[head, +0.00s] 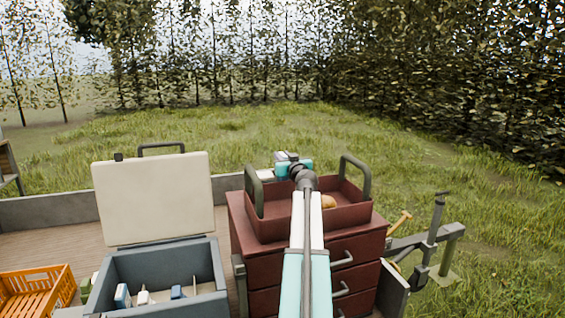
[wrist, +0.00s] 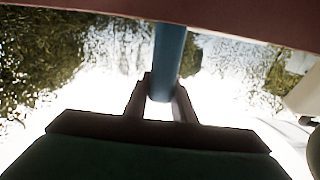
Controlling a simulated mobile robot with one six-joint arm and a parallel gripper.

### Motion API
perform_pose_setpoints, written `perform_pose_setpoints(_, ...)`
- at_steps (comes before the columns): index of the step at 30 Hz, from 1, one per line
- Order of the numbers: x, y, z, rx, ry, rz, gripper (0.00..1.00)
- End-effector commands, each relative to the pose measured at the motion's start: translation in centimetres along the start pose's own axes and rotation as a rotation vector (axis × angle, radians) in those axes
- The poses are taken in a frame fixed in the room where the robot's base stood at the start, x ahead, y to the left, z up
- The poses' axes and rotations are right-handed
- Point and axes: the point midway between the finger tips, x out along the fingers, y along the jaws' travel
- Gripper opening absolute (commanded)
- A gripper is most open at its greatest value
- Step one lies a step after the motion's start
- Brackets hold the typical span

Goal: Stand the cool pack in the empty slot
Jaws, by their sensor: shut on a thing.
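In the wrist view my gripper (wrist: 162,88) is shut on a narrow blue thing (wrist: 169,48), which looks like the cool pack seen edge-on. Its upper part runs up to a dark red surface at the top of that view; I cannot tell if they touch. In the head view my arm reaches out over the red drawer chest, and the gripper and what it holds are not clearly visible there. The grey cool box (head: 208,262) stands open at the lower left. Inside it are a blue-and-white pack (head: 122,296), a white item (head: 143,297) and a blue item (head: 176,292). Its empty slot is not clear.
The cool box's pale lid (head: 153,198) stands upright behind it. A red tray (head: 350,214) with dark handles and a tan object (head: 328,202) sits on the drawer chest (head: 262,272). An orange crate (head: 62,283) is at far left. A metal post (head: 433,235) stands at right.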

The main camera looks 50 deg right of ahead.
Motion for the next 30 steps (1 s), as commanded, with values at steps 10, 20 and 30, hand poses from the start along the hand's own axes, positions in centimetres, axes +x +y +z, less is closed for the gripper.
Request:
perform_pose_setpoints(10, 0.0, -0.1, 2.0, 0.000, 0.002, -0.001, 0.00)
perform_pose_setpoints(20, 0.0, -0.1, 2.2, 0.000, 0.001, -0.001, 0.00)
perform_pose_setpoints(30, 0.0, -0.2, 2.2, 0.000, 0.000, -0.002, 0.42)
